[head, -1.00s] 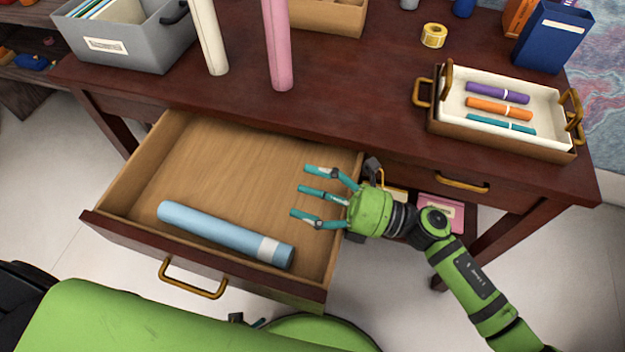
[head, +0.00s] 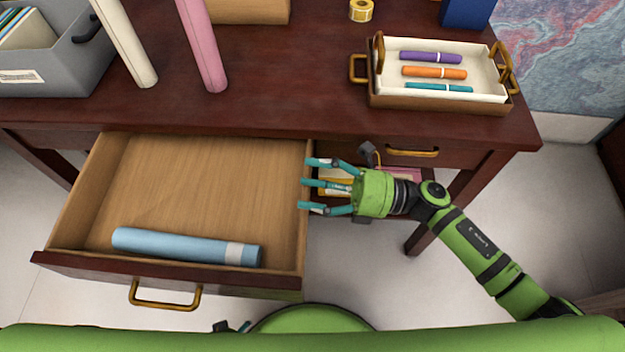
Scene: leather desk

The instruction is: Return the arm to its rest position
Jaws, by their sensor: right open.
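My right gripper (head: 318,186) is open and empty, its three teal fingers pointing left. It appears at the right side wall of the open drawer (head: 190,185), in front of the desk. My right arm (head: 470,245) comes in from the lower right. A light blue roll with a pale band (head: 180,246) lies in the front part of the drawer, apart from the gripper. My left gripper is not in view.
A yellow tape roll (head: 361,11) stands behind. Floor shows right of the desk.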

